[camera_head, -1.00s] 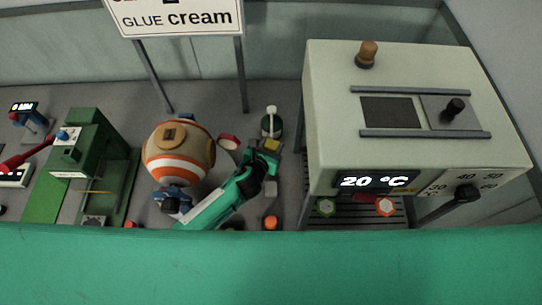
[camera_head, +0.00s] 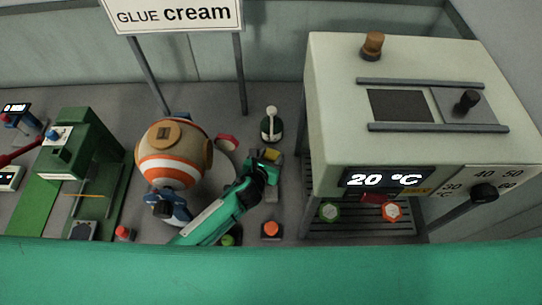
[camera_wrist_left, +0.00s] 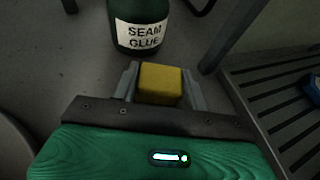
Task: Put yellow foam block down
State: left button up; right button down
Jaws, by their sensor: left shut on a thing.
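The yellow foam block (camera_wrist_left: 159,83) is between the two fingers of my left gripper (camera_wrist_left: 165,88) in the left wrist view. It also shows as a small yellow patch (camera_head: 272,155) at the tip of my left gripper (camera_head: 266,160) in the head view. The gripper is shut on the block, just in front of the dark green seam glue bottle (camera_wrist_left: 142,28). I cannot tell whether the block touches the floor surface below. The glue bottle also shows in the head view (camera_head: 271,126). My right gripper is not in view.
A white oven-like box (camera_head: 335,120) reading 20 °C stands at the right over a slatted rack (camera_head: 345,225). An orange-and-white round container (camera_head: 172,170) and a green press (camera_head: 85,150) stand left. An orange button (camera_head: 271,229) is in front.

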pick_arm(q)
jog(key=o, duration=1)
jog(key=shift+f, duration=0.1)
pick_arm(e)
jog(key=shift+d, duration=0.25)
pick_arm(q)
jog(key=shift+r, duration=0.2)
jog(key=v, duration=1.1)
jog(key=shift+b, duration=0.4)
jog(key=shift+s+a+r, duration=0.15)
jog(key=shift+s+r, duration=0.1)
jog(key=shift+s, duration=0.15)
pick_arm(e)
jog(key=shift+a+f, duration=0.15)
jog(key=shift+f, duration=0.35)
